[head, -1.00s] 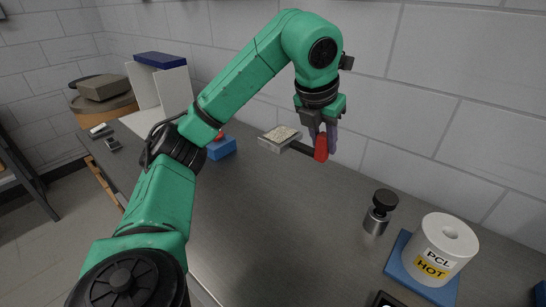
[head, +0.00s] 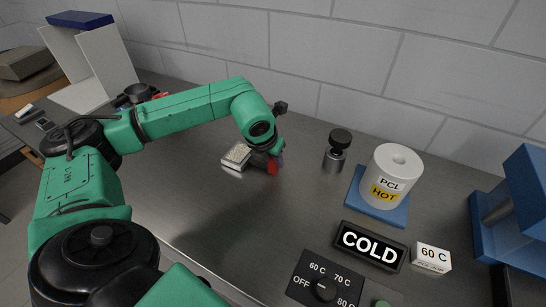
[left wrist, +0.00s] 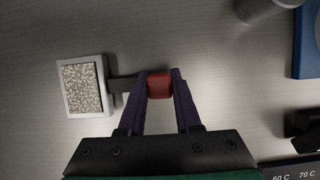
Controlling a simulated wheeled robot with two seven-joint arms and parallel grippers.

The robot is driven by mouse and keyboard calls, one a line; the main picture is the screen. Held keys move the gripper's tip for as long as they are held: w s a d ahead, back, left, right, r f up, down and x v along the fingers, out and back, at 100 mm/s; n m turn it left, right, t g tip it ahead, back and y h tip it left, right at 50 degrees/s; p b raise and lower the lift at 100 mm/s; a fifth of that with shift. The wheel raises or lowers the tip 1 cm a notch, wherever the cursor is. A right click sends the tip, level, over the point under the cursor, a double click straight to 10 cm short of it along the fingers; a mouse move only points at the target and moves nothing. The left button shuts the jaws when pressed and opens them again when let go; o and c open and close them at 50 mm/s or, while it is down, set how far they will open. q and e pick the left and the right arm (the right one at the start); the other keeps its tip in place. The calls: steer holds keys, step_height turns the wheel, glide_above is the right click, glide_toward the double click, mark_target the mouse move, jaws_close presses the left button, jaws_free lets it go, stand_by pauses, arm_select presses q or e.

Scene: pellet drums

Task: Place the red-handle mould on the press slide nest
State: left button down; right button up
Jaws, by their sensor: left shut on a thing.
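The mould is a small square tray (head: 236,156) with pale granules inside and a red handle (head: 272,167) on a dark stem. In the left wrist view, my left gripper (left wrist: 160,84) is shut on the red handle (left wrist: 159,86), with the tray (left wrist: 64,99) out to the left. In the head view, my left gripper (head: 274,160) holds the mould low over the bench; I cannot tell whether it touches. A blue press-like frame (head: 525,200) stands at the right edge; its slide nest cannot be made out. My right gripper is not in view.
A white PCL HOT drum (head: 391,178) stands on a blue base (head: 365,208). A metal cylinder with a black knob (head: 336,152) stands left of it. A COLD sign (head: 370,246), a 60 C block (head: 431,257) and a dial box (head: 318,284) lie in front. The middle bench is clear.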

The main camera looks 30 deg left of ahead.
arm_select(q)
steer(key=shift+f, duration=0.15)
steer(key=shift+f+b, duration=0.15)
steer(key=shift+b, duration=0.15)
steer(key=c, duration=0.6)
jaws_free()
